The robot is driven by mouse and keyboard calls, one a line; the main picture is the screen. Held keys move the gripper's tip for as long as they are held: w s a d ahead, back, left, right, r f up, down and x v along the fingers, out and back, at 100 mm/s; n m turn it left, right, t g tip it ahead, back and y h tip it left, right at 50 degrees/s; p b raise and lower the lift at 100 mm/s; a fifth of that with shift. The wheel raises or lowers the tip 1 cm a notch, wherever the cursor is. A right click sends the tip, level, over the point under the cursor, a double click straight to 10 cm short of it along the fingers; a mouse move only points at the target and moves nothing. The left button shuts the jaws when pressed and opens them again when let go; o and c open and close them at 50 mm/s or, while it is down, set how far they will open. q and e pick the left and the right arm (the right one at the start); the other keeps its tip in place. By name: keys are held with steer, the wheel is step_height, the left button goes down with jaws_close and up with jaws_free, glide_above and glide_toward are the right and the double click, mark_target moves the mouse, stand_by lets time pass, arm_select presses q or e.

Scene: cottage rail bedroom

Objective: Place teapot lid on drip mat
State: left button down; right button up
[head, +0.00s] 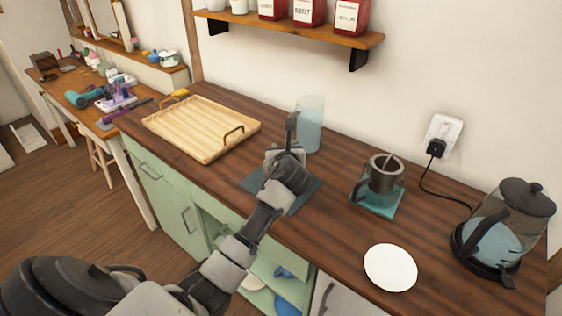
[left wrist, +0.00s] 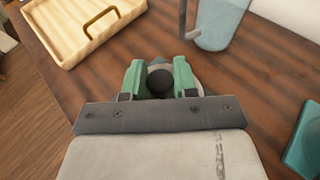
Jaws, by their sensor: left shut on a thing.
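My left gripper (head: 272,156) is over the dark teal drip mat (head: 253,182) on the wooden counter. In the left wrist view its green fingers (left wrist: 160,80) are shut on a dark round knob, which I take as the teapot lid (left wrist: 160,79). A small bluish patch shows just beyond the knob. The gripper hides most of the lid, and I cannot tell whether it touches the mat. The mat's middle is hidden under the gripper in the head view. My right gripper is not in view.
A wooden tray (head: 195,125) is to the left. To the right are a mug (head: 385,177) on a teal coaster (head: 378,207), a white plate (head: 390,268) and a glass kettle (head: 505,225).

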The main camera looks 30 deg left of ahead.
arm_select(q)
steer(key=shift+f, duration=2.1)
steer(key=c, duration=0.9)
jaws_free()
steer(key=shift+f, duration=0.1)
steer(key=shift+o, duration=0.2)
steer(key=v, duration=1.2)
steer(key=shift+s, duration=0.1)
